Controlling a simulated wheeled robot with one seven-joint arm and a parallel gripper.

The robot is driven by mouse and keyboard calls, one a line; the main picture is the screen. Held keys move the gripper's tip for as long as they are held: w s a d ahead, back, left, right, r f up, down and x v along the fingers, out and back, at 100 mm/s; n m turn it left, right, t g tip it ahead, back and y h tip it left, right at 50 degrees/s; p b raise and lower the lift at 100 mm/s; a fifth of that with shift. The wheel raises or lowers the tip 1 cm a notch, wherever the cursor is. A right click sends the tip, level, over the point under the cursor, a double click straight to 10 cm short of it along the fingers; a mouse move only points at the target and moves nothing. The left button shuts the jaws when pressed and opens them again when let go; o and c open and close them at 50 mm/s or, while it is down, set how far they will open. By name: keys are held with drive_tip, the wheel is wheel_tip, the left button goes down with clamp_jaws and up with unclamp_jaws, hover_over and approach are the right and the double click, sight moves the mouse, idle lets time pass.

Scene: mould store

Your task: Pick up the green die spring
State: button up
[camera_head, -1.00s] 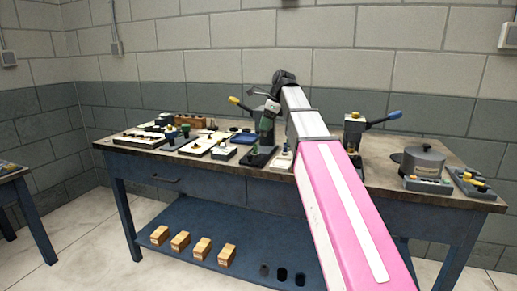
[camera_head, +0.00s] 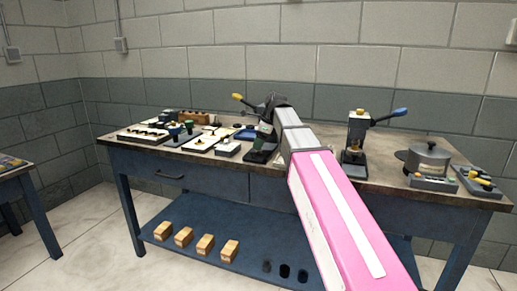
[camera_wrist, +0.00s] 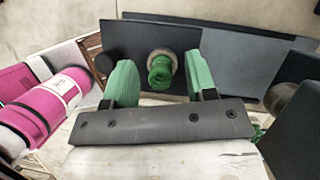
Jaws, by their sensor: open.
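The green die spring (camera_wrist: 160,68) shows in the wrist view as a ribbed green coil with a pale ring behind it, in front of a dark plate (camera_wrist: 130,42). My gripper (camera_wrist: 161,82) is open, its two green finger pads standing to the left and right of the spring in the picture, with gaps on both sides. I cannot tell how far the spring is beyond the pads. In the head view my gripper (camera_head: 264,134) is over the middle of the workbench (camera_head: 300,178), and I cannot make out the spring for certain there.
Left of my gripper are white trays (camera_head: 205,140) and small knobbed parts (camera_head: 188,127). A lever press (camera_head: 355,135) with a blue handle stands to the right, then a grey pot (camera_head: 428,158). Wooden blocks (camera_head: 205,244) sit on the lower shelf.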

drive_tip(key=shift+f, duration=0.15)
drive_tip(key=shift+c, duration=0.3)
clamp_jaws()
wheel_tip(320, 180, up, 4)
drive_tip(key=shift+w+r, duration=0.1)
drive_tip(key=shift+r, duration=0.15)
drive_tip(key=s+a+r, duration=0.2)
drive_tip(key=a+r, duration=0.7)
drive_tip(key=a, duration=0.2)
drive_tip(key=shift+s+a+r, duration=0.2)
drive_tip(key=shift+a+r, duration=0.05)
drive_tip(key=shift+a, duration=0.05)
drive_tip(key=shift+d, duration=0.1)
